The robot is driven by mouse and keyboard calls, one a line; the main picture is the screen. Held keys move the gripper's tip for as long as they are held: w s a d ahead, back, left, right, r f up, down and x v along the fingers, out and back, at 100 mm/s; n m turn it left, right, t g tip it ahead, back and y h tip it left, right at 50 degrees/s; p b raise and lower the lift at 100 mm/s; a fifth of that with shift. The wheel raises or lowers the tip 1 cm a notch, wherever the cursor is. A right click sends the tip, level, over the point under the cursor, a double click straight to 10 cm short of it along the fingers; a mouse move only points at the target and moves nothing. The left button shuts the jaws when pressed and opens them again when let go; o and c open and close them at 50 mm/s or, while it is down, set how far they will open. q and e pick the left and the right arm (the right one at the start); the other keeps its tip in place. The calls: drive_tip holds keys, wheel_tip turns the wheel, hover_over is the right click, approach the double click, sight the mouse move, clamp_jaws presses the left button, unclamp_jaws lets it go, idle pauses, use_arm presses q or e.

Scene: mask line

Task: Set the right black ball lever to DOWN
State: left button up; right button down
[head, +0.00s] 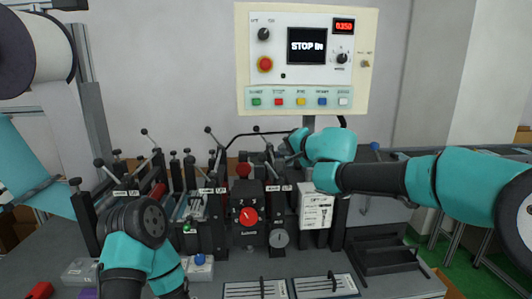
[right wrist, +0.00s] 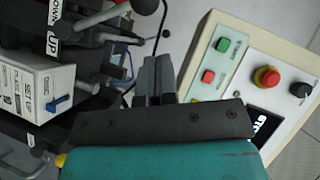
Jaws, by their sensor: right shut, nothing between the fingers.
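Several black ball levers stand on the machine. In the head view one black ball (head: 256,129) stands just left of my right gripper (head: 290,147). In the right wrist view a black ball (right wrist: 146,5) on a metal rod shows at the top edge, with an UP label (right wrist: 53,43) and a DOWN label beside its unit. I cannot tell for sure that both balls are the same lever. My right gripper (right wrist: 157,78) is shut and empty, its fingers apart from that ball. My left arm (head: 140,255) is at the lower left; its fingers do not show.
A control panel (head: 358,70) with a STOP screen stands above and behind the machine. A white SETUP box (head: 314,208) hangs right of the red dial (head: 249,216). A dark tray (head: 385,258) lies at right. Other levers crowd the left side.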

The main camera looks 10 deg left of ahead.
drive_tip(key=v, duration=0.9)
drive_tip(key=shift+a+r, duration=0.1)
drive_tip(key=shift+r, duration=0.05)
